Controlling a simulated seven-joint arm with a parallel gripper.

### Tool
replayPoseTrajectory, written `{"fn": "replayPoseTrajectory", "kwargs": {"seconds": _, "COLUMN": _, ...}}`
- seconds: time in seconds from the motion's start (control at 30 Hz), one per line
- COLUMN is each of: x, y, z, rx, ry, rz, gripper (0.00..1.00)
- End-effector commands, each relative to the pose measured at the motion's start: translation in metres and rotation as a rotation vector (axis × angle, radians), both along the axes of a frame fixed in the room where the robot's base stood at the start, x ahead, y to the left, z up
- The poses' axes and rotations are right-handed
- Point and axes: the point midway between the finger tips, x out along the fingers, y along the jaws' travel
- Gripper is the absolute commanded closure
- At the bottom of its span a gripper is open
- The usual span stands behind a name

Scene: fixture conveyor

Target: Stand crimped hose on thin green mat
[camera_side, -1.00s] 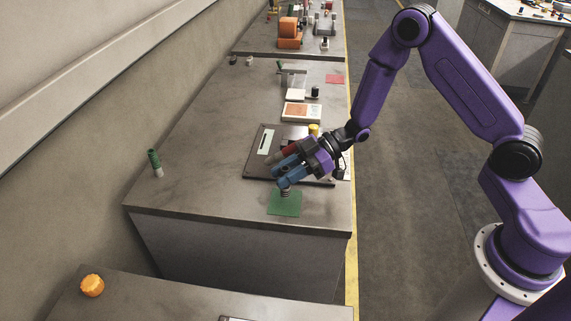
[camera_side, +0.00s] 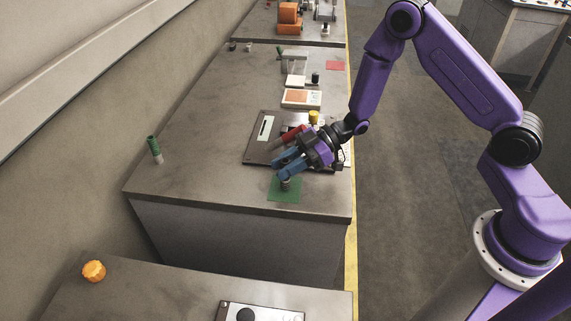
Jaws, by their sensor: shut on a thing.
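The thin green mat (camera_side: 276,196) lies flat near the front right of the grey bench. The crimped hose (camera_side: 285,185), a short grey ribbed piece, is upright at my fingertips, over the middle of the mat. Its lower end looks at or very close to the mat; I cannot tell if it touches. My gripper (camera_side: 284,170), with blue fingers and a purple body, reaches in from the right and is shut on the hose. The fingers hide its upper part.
A dark board (camera_side: 256,150) lies behind my gripper, with a yellow cylinder (camera_side: 313,117) nearby. An orange knob (camera_side: 94,271) is on the front bench. The bench left of the mat is clear.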

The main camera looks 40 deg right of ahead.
Motion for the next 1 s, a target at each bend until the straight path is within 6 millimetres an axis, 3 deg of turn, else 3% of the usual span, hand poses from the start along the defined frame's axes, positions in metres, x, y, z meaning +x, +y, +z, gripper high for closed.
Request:
{"fn": "replayPoseTrajectory", "kwargs": {"seconds": 0.73, "x": 0.0004, "y": 0.0002, "z": -0.0095, "rx": 0.001, "ry": -0.001, "rz": 0.0, "gripper": 1.0}}
{"fn": "replayPoseTrajectory", "kwargs": {"seconds": 0.77, "x": 0.0004, "y": 0.0002, "z": -0.0092, "rx": 0.001, "ry": -0.001, "rz": 0.0, "gripper": 0.62}}
{"fn": "replayPoseTrajectory", "kwargs": {"seconds": 0.8, "x": 0.0004, "y": 0.0002, "z": -0.0091, "rx": 0.001, "ry": -0.001, "rz": 0.0, "gripper": 0.49}}
{"fn": "replayPoseTrajectory", "kwargs": {"seconds": 0.83, "x": 0.0004, "y": 0.0002, "z": -0.0092, "rx": 0.001, "ry": -0.001, "rz": 0.0, "gripper": 0.42}}
{"fn": "replayPoseTrajectory", "kwargs": {"seconds": 1.0, "x": 0.0002, "y": 0.0001, "z": -0.0092, "rx": 0.001, "ry": -0.001, "rz": 0.0, "gripper": 0.42}}
